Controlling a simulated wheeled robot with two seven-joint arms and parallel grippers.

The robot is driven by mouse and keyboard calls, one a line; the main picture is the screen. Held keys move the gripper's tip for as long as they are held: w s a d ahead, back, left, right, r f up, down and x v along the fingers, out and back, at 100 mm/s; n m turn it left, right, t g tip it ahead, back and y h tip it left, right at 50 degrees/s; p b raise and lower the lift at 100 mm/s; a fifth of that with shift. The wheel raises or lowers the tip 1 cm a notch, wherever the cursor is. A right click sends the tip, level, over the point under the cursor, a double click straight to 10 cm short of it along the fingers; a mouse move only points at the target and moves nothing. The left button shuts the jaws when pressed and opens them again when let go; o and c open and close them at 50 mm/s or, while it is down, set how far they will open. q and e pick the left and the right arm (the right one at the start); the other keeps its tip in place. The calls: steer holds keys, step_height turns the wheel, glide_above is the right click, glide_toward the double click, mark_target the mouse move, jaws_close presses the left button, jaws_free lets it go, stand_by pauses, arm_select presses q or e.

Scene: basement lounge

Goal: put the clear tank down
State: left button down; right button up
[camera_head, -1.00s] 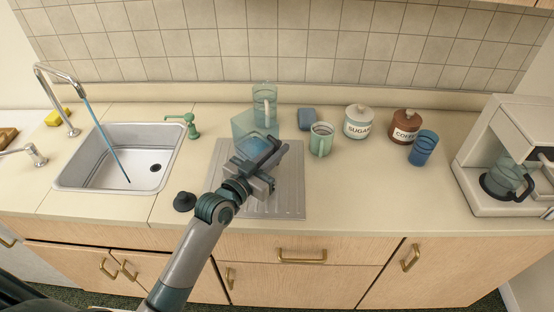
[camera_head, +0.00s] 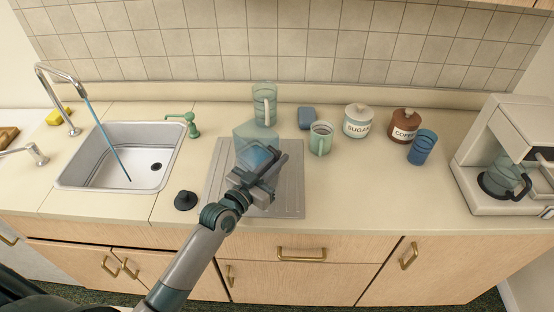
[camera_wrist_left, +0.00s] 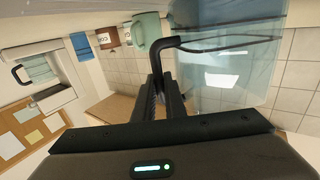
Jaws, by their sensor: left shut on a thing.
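The clear tank (camera_head: 243,134) is a see-through, pale teal box over the ribbed grey drainboard (camera_head: 292,195). My left gripper (camera_head: 264,167) is shut on it from the near side, seemingly at its dark handle. In the left wrist view the tank (camera_wrist_left: 228,75) fills the upper right, and a dark handle (camera_wrist_left: 190,44) runs from the fingers along it. The gripper and wrist hide part of the tank's near side. I cannot tell whether its base touches the drainboard. My right gripper is out of view.
A clear pitcher (camera_head: 264,95) stands behind the tank. A green mug (camera_head: 320,139), blue sponge-like block (camera_head: 307,117), sugar jar (camera_head: 358,121), coffee jar (camera_head: 404,126) and blue glass (camera_head: 422,147) stand rightward. A black plunger-like stopper (camera_head: 186,200) and the sink (camera_head: 75,178) are left.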

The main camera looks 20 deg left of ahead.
arm_select(q)
steer(key=shift+f, duration=0.1)
steer(key=c, duration=1.8)
jaws_free()
steer(key=shift+r, duration=0.2)
steer(key=shift+s+a+f, duration=0.1)
steer(key=shift+s+f, duration=0.05)
steer(key=shift+s, duration=0.15)
steer(key=shift+b+v, duration=1.75)
steer(key=shift+v, duration=3.95)
